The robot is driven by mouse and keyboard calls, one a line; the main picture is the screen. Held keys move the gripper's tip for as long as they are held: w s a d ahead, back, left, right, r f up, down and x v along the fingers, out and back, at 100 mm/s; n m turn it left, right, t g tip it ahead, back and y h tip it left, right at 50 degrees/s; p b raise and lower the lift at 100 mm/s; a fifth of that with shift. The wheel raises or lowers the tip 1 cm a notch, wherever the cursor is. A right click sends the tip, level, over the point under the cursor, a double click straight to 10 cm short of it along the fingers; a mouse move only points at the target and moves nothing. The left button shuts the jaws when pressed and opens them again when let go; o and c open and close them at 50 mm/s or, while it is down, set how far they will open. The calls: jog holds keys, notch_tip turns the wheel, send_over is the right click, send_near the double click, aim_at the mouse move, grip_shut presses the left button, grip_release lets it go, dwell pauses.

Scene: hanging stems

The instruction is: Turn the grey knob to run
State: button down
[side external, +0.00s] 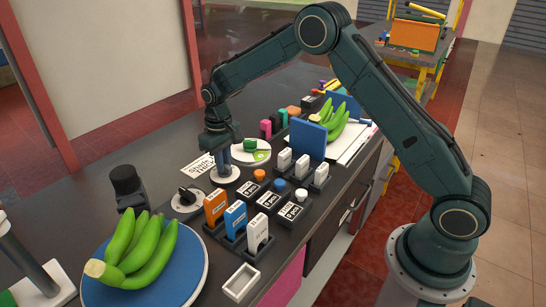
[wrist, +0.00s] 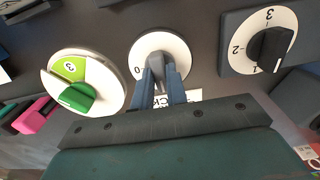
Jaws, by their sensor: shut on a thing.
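The grey knob (wrist: 157,61) stands in the middle of a round white dial (wrist: 160,45) in the wrist view. A 0 is printed at the dial's left edge; I cannot read a run mark. My gripper (wrist: 161,74) is shut on the knob, with one blue-grey finger on each side. The fingers hide part of the knob and the lower dial, so its exact pointing direction is hard to tell. In the side external view my gripper (side external: 222,161) points down onto the white dial (side external: 225,175), and the knob is hidden.
A green knob (wrist: 77,97) on a white-and-green dial is at left in the wrist view. A black knob (wrist: 270,45) on a dial numbered 1 to 3 is at right. Orange, blue and white switches (side external: 235,220) and a blue plate (side external: 190,275) with green bananas stand nearer the camera.

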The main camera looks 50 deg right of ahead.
dwell(0.3)
jog(key=c, duration=1.4)
grip_release()
notch_tip(320, 180, up, 14)
